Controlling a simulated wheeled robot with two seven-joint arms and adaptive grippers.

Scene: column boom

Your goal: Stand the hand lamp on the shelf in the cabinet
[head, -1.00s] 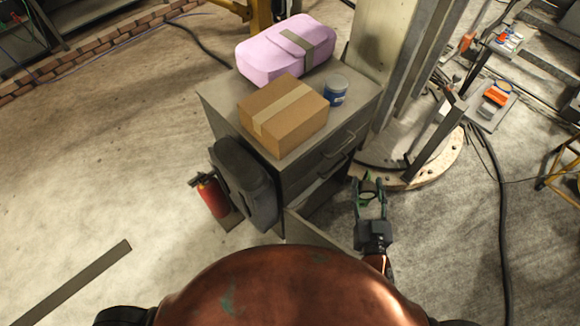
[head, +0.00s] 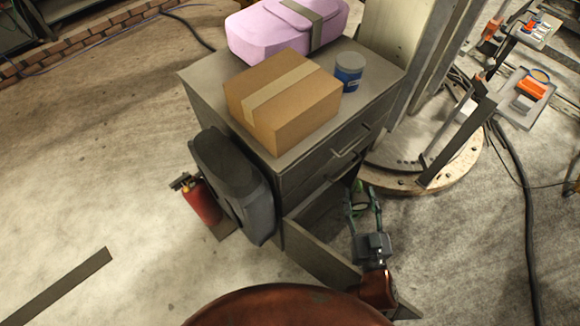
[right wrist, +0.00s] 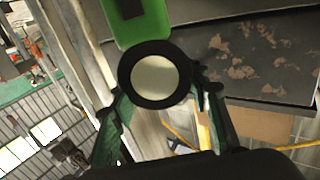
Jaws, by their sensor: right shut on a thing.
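The hand lamp (head: 360,198) is small in the head view, between the fingers of my right gripper (head: 362,191). In the right wrist view the lamp (right wrist: 140,22) shows a green body and a round pale lens in a black ring. My right gripper is shut on it, in front of the lower opening of the grey cabinet (head: 292,187). The cabinet's lower door (head: 318,262) stands open, left of the gripper. The shelf inside is too dark and hidden to make out. My left gripper is not in view.
On the cabinet top are a cardboard box (head: 285,100), a pink case (head: 285,30) and a blue tin (head: 349,72). A dark grey case (head: 232,185) and a red extinguisher (head: 203,202) stand at its left. The column's round base (head: 425,160) is close on the right.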

